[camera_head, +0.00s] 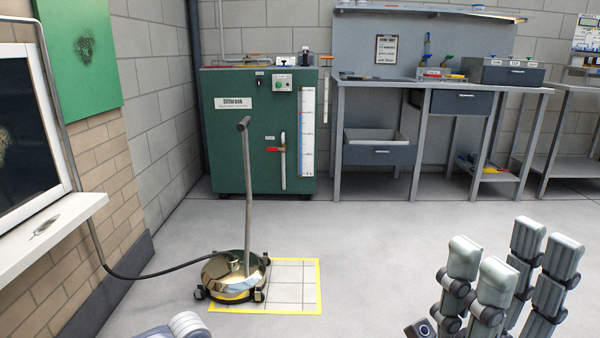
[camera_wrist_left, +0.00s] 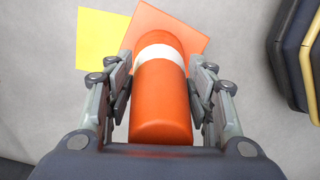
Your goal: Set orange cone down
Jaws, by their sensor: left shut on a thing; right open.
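The orange cone (camera_wrist_left: 161,98) with a white band shows in the left wrist view, its square orange base away from the camera. My left gripper (camera_wrist_left: 160,85) is shut on the cone, one finger set on each side of its body. Beyond the cone, a yellow square (camera_wrist_left: 98,42) lies on the grey floor, partly covered by the base. I cannot tell whether the base touches the floor. In the head view the cone is not visible. My right gripper (camera_head: 510,280) is open and empty at the lower right of the head view.
A green cabinet (camera_head: 235,150) and a grey workbench (camera_head: 440,84) stand behind. The floor between is clear.

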